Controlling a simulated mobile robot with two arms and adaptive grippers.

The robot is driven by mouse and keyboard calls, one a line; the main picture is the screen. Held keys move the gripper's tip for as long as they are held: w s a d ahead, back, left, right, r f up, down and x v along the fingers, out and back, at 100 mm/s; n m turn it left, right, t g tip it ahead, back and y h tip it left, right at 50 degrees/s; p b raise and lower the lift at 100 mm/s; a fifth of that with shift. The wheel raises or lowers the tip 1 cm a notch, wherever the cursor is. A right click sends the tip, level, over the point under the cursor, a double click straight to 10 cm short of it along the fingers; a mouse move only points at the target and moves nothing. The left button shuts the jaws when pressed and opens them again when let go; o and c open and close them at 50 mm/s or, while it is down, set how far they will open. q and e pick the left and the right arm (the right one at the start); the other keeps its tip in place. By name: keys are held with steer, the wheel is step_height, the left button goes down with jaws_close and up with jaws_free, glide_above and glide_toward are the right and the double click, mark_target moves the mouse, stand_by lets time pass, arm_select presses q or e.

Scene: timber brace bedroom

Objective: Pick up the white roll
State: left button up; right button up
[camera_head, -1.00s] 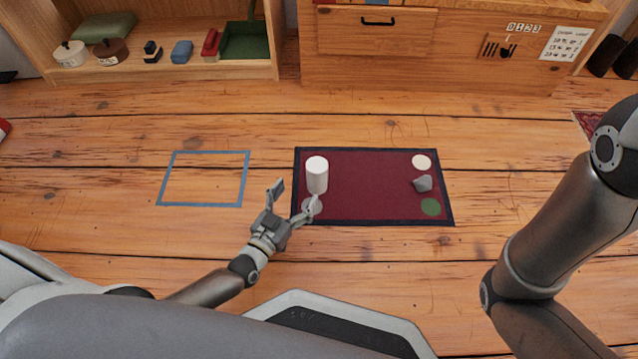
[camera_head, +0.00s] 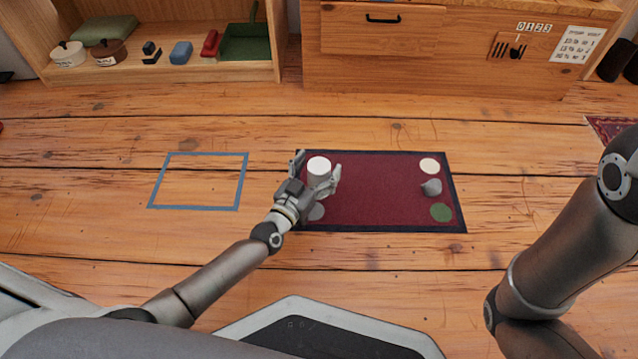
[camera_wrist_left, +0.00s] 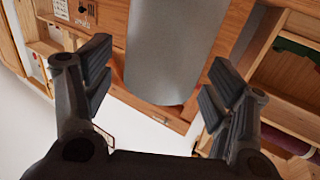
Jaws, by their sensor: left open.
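The white roll (camera_head: 319,168) stands upright at the left part of the dark red mat (camera_head: 375,210). My left gripper (camera_head: 318,174) is open, with one finger on each side of the roll. In the left wrist view the roll (camera_wrist_left: 176,50) looks grey and fills the upper middle, between the two fingers of my left gripper (camera_wrist_left: 155,90). Gaps show between the roll and both finger pads there. The lower part of the roll is partly hidden by the gripper in the head view. My right gripper is not in view.
A grey stone-like piece (camera_head: 431,187), a cream disc (camera_head: 429,166) and a green disc (camera_head: 441,212) are at the mat's right. A grey disc (camera_head: 317,211) lies close to my left gripper. A blue square outline (camera_head: 238,190) marks bare floor to the left.

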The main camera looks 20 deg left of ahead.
arm_select(q)
steer(key=shift+w+d, duration=0.1)
steer(key=shift+w, duration=0.2)
steer(key=c, duration=1.5)
steer(key=shift+r, duration=0.1)
